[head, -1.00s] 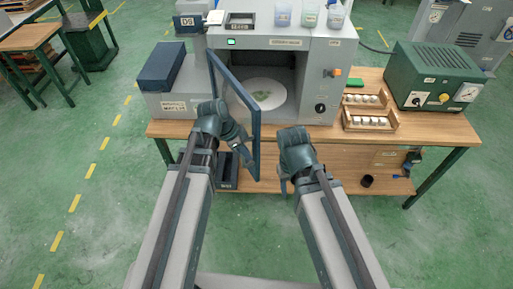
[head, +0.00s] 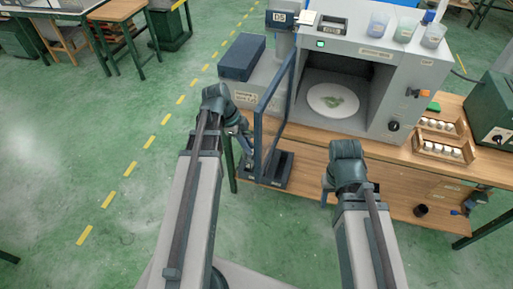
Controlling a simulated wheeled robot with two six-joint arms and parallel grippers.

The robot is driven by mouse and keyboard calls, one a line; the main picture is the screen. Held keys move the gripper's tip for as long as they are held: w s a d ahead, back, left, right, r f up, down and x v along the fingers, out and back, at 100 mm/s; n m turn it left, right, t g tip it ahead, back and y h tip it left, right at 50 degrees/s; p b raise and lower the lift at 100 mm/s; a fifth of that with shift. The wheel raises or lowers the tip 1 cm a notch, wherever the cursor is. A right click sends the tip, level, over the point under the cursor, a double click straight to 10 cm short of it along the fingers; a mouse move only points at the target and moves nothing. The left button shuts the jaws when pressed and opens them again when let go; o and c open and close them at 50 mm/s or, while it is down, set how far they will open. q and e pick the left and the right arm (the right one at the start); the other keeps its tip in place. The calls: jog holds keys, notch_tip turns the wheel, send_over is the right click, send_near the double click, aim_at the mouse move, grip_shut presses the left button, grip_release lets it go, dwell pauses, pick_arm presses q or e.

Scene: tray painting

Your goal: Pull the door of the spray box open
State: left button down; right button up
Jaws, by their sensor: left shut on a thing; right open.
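The grey spray box (head: 430,60) stands on the wooden bench with its front opening uncovered. Its dark-framed door (head: 290,82) stands swung out on the left side, seen nearly edge-on. My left gripper (head: 248,150) is at the outer edge of the door, shut on the door's handle, which is mostly hidden behind the fingers. Inside the box lies a round white plate (head: 318,98) with a green patch on it. My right gripper (head: 325,192) is open and empty, in front of the bench and apart from the door.
A dark blue box (head: 242,56) sits on a grey unit left of the spray box. Wooden racks of white pieces (head: 436,148) and a green machine (head: 487,108) stand to the right. Cups (head: 378,24) stand on top of the spray box.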

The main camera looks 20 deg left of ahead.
pick_arm(q)
jog(key=shift+s+a, duration=0.35)
jog(key=shift+f, duration=0.1)
jog(key=c, duration=1.3)
grip_release()
jog(key=o, duration=0.5)
jog(key=shift+s+a, duration=0.1)
jog(key=shift+s, duration=0.1)
jog(key=shift+c, duration=0.2)
jog(key=shift+w, duration=0.15)
jog(key=shift+r+p, duration=0.3)
jog(key=shift+r, duration=0.1)
jog(key=p+v, duration=1.2)
jog(key=v, duration=0.1)
